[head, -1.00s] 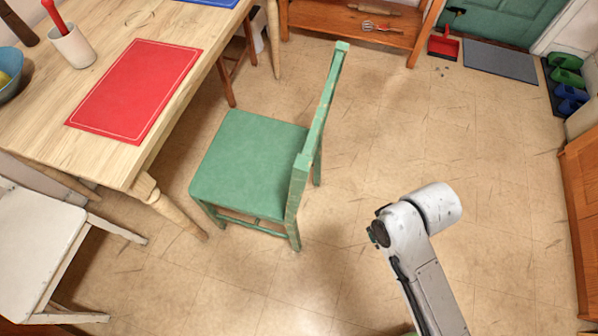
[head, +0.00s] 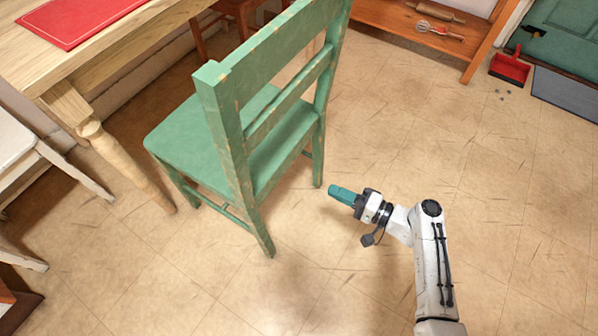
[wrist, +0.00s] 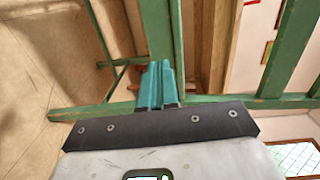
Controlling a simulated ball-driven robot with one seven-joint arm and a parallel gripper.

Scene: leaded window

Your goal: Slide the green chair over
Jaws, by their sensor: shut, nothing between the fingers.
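The green chair (head: 185,140) stands upright on the tiled floor in the left half of the head view. Its slatted back is towards me and its seat faces the wooden table. My gripper (head: 334,191) has teal fingers, shut and empty, and points left towards the chair from just right of its back legs. In the wrist view the shut fingers (wrist: 157,72) show in front of the green chair's bars (wrist: 290,48). I cannot tell whether the fingers touch the chair.
The wooden table (head: 75,68) with a red mat (head: 75,18) is left of the chair. A white chair (head: 14,145) is at the left edge. A low shelf (head: 448,37), red dustpan (head: 510,66) and grey doormat (head: 566,94) are at the back. Floor on the right is clear.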

